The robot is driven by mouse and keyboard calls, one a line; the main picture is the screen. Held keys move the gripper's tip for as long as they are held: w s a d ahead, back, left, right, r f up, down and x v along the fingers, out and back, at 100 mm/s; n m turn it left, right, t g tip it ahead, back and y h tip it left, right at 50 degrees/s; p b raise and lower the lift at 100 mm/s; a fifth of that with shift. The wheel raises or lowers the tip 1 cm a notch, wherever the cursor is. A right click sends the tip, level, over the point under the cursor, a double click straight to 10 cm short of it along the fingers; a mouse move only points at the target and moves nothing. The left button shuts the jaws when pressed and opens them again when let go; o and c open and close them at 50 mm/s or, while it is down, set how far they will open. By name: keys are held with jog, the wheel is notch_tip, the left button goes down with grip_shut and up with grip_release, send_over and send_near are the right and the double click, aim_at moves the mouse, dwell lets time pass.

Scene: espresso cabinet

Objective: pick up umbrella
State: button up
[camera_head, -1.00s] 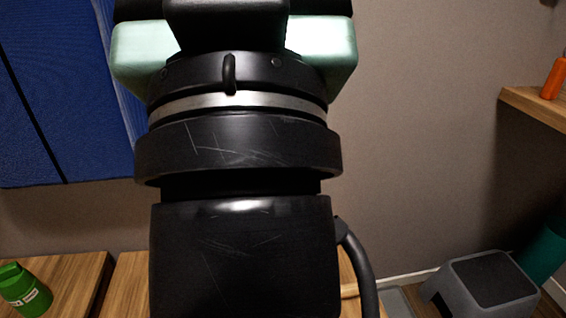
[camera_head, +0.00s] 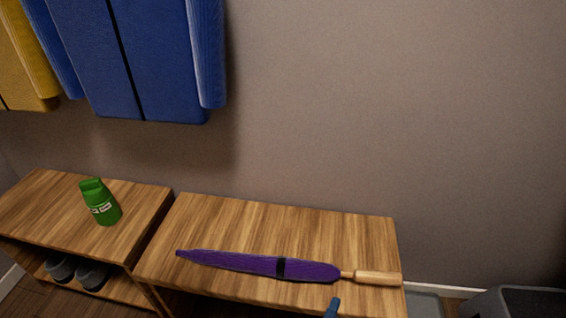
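A purple umbrella (camera_head: 235,262), folded, lies on top of the right wooden bench (camera_head: 290,222).
A green bottle-like container (camera_head: 100,203) stands on the left bench (camera_head: 45,200), with dark shoes (camera_head: 92,275) below. A small blue piece (camera_head: 333,308) shows at the bottom edge, its nature unclear.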

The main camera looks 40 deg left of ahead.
jog(key=b, duration=0.3)
send_near(347, 278)
jog(key=x, duration=0.4)
jog(key=shift+w+f, duration=0.1)
jog(key=shift+f, duration=0.05)
jog(key=b+x, duration=0.3)
jog(key=x, duration=0.1)
jog(key=shift+w+f, duration=0.15)
jog(key=shift+f, duration=0.1)
jog(key=shift+w+a, duration=0.2)
jog(key=shift+w, duration=0.2)
grip_shut()
jog(key=shift+r, duration=0.1)
